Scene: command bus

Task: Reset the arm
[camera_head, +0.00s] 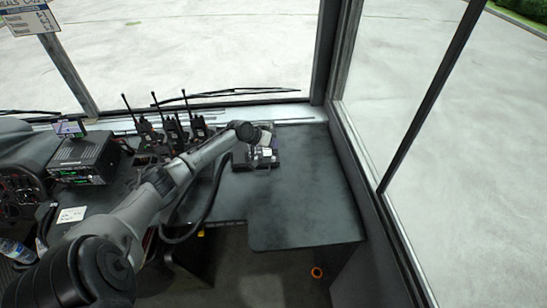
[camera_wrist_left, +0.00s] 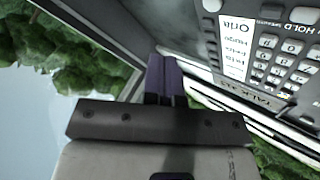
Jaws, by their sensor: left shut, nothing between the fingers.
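My left arm (camera_head: 130,220) reaches from the lower left across the desk. My left gripper (camera_head: 263,157) is at the arm's far end, over the back of the dark desk, right of the radios. In the left wrist view the gripper's fingers (camera_wrist_left: 166,80) are together, with nothing between them. A desk phone (camera_wrist_left: 270,60) with a keypad and a white label fills the upper right of that view, close beside the fingers. In the head view it is mostly hidden by the gripper. I cannot tell whether they touch. My right gripper is not in view.
The desk (camera_head: 295,195) is clear to the right and front. Several handheld radios (camera_head: 172,132) with antennas stand left of the gripper. A radio unit (camera_head: 84,158) sits further left. Windows and a window post (camera_head: 325,50) border the desk.

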